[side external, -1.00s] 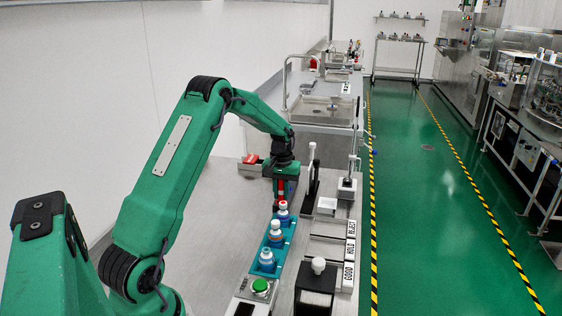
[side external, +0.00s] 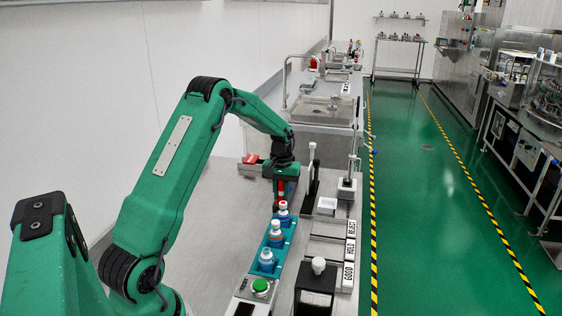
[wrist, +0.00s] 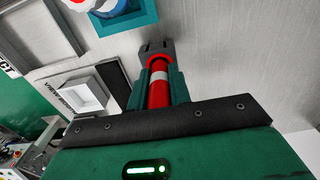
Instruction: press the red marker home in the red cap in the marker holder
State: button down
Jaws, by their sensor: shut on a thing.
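My gripper (wrist: 157,88) is shut on the red marker (wrist: 158,93), which shows a white band between the green fingers. It also shows in the side external view (side external: 281,187), under my wrist and behind the bottles. In the wrist view, the far end of the marker meets the red cap (wrist: 158,58), seen as a red ring. The cap sits in the dark grey marker holder (wrist: 154,46). Marker and cap look in line and touching, but the depth of the marker in the cap cannot be told.
A teal rack (side external: 256,269) with several bottles stands in front of my gripper. A green button (side external: 260,287) is at its near end. Trays labelled GOOD, HOLD and REJECT (side external: 350,248) are to the right. Bare bench lies left of the rack.

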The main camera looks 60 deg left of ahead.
jog(key=c, duration=1.2)
grip_release()
jog(key=shift+f, duration=0.1)
jog(key=shift+r, duration=3.9)
